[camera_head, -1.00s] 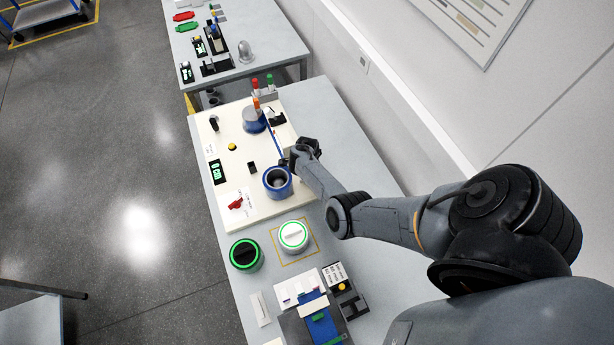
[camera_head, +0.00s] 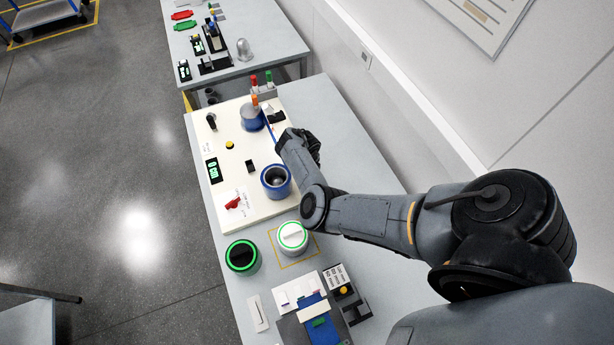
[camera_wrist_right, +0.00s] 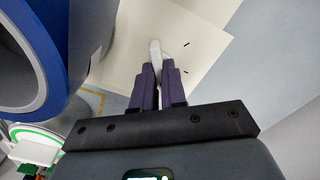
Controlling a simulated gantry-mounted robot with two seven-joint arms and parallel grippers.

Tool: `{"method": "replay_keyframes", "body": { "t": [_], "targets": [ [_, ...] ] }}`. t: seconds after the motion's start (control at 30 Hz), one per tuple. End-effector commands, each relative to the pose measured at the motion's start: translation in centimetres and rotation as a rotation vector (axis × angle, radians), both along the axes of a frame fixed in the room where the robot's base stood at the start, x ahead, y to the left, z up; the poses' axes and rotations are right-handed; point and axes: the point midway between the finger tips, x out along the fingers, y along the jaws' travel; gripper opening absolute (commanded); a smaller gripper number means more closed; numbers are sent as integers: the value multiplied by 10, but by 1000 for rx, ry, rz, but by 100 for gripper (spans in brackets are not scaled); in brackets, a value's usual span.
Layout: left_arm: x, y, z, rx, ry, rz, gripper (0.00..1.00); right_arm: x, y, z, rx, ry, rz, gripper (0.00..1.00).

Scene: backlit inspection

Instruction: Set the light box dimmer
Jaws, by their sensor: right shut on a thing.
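My right gripper (camera_wrist_right: 157,72) is shut, its two dark fingers closed on a pale, narrow knob (camera_wrist_right: 155,48). The knob stands over a cream surface with short black tick marks, which looks like the dimmer, though I see no label. In the head view my right wrist hides the fingertips and the knob at the right edge of the cream board (camera_head: 225,140). A blue ring-shaped fixture (camera_head: 276,181) stands on the board, left of my forearm; it also fills the upper left of the wrist view (camera_wrist_right: 75,45). My left gripper is out of view.
A blue cylinder (camera_head: 252,118) stands farther back on the board. A red switch (camera_head: 233,203), yellow button (camera_head: 230,145) and green display (camera_head: 213,170) lie left. Two green-ringed round units (camera_head: 242,257) (camera_head: 292,236) stand in front. A wall borders the bench on the right.

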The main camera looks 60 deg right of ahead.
Motion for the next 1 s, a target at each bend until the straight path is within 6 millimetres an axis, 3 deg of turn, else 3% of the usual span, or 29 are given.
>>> {"method": "replay_keyframes", "body": {
  "t": [0.73,0.77,0.9,1.0],
  "targets": [
    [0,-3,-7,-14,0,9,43,0,0,0,0,0,-98,0],
    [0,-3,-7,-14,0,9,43,0,0,0,0,0,-98,13],
    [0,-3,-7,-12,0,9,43,0,0,0,0,0,-97,35],
    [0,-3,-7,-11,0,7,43,0,0,0,0,0,-97,37]
  ]
}}
